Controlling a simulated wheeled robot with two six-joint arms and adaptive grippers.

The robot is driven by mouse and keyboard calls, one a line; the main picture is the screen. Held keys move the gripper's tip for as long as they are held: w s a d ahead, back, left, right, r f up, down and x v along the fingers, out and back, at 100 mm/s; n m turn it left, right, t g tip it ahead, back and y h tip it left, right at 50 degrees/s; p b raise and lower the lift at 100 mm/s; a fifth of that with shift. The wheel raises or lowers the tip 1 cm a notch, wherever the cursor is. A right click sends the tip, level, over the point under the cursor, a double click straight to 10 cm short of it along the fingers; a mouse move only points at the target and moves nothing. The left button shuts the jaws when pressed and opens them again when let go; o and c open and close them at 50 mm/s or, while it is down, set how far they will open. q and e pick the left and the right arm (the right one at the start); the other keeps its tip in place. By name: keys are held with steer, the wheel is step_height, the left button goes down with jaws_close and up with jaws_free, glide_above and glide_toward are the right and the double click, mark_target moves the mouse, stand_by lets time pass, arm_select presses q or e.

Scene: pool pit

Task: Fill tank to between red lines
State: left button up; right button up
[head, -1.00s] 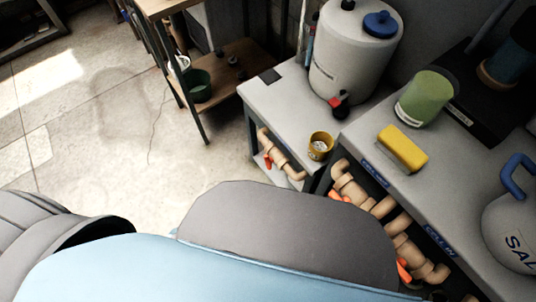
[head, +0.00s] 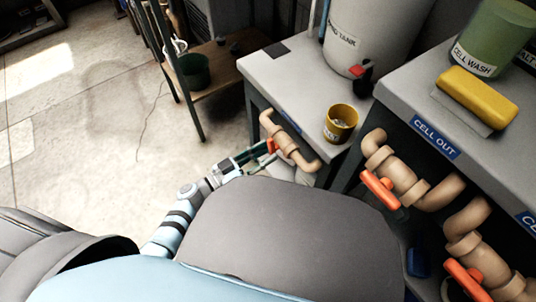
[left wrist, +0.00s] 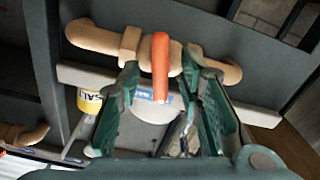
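A white tank (head: 372,28) with a partly cut-off label ending in "TANK" stands on the grey bench; its top is out of view and no red lines show. A red and black tap (head: 359,72) is at its lower front. Below the bench edge runs a tan pipe (head: 302,158) with an orange valve handle (head: 272,146). My left gripper (head: 262,157) is at this handle. In the left wrist view its fingers are open, one on each side of the orange handle (left wrist: 160,62), on the tan pipe (left wrist: 95,39); contact is unclear. My right gripper is not in view.
A yellow cup (head: 341,122) stands near the bench edge. The right bench holds a yellow sponge (head: 478,95) and a green "CELL WASH" container (head: 494,35). Below its "CELL OUT" label (head: 437,137) are more pipes with orange handles (head: 380,190). The floor at left is clear.

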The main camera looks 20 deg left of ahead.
arm_select(q)
steer(key=shift+x, duration=0.8)
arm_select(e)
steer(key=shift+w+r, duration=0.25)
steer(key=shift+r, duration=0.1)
arm_select(q)
steer(key=shift+c, duration=0.2)
jaws_close()
steer(key=shift+r+m+p, duration=0.1)
steer(key=shift+m+p, duration=0.45)
steer(key=shift+m, duration=1.15)
steer(key=shift+o, duration=0.2)
jaws_free()
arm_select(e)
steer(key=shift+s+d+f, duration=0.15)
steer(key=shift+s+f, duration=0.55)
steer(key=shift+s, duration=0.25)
